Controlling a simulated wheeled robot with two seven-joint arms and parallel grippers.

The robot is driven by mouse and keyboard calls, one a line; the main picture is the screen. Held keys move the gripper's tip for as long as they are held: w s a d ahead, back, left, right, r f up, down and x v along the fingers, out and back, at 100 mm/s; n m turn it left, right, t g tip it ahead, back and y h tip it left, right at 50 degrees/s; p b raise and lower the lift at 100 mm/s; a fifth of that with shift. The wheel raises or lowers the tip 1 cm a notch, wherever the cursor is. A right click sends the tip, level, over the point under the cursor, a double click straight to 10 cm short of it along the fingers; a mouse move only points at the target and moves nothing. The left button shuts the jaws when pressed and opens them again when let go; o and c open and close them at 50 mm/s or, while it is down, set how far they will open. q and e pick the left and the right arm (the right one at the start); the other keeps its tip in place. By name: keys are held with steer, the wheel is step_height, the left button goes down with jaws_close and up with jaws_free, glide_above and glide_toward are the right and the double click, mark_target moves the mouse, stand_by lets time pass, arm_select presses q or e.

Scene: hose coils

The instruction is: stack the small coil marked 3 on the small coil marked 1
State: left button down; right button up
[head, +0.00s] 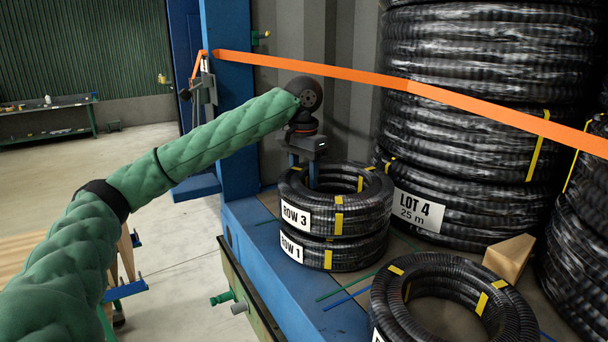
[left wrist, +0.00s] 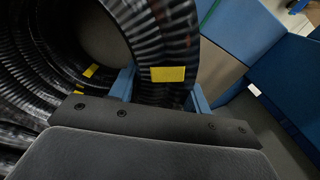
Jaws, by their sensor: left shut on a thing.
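The small coil marked ROW 3 (head: 351,221) lies flat on top of the small coil marked ROW 1 (head: 349,255), with their edges closely lined up. Both are black with yellow tape bands and white labels. My left gripper (head: 313,182) points down at the far left part of the ROW 3 coil and is shut on its ring. In the left wrist view the blue fingers (left wrist: 160,90) stand on either side of the ring of the ROW 3 coil (left wrist: 153,38). My right gripper is not in view.
Another small coil (head: 392,312) lies in front at the right, its label cut off. Tall stacked coils, one labelled LOT 4 (head: 440,195), stand behind. A wooden wedge (head: 509,257) lies beside them. An orange strap (head: 400,83) crosses above. A blue post (head: 230,100) stands left of the gripper.

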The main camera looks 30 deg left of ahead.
mark_target(304, 166)
arm_select(q)
steer(key=shift+f, duration=0.3)
stand_by(0.5)
steer(key=shift+f, duration=0.3)
stand_by(0.6)
steer(key=c, duration=0.6)
jaws_free()
steer(key=shift+f, duration=0.1)
steer(key=shift+r, duration=0.25)
steer(key=shift+r, duration=3.2)
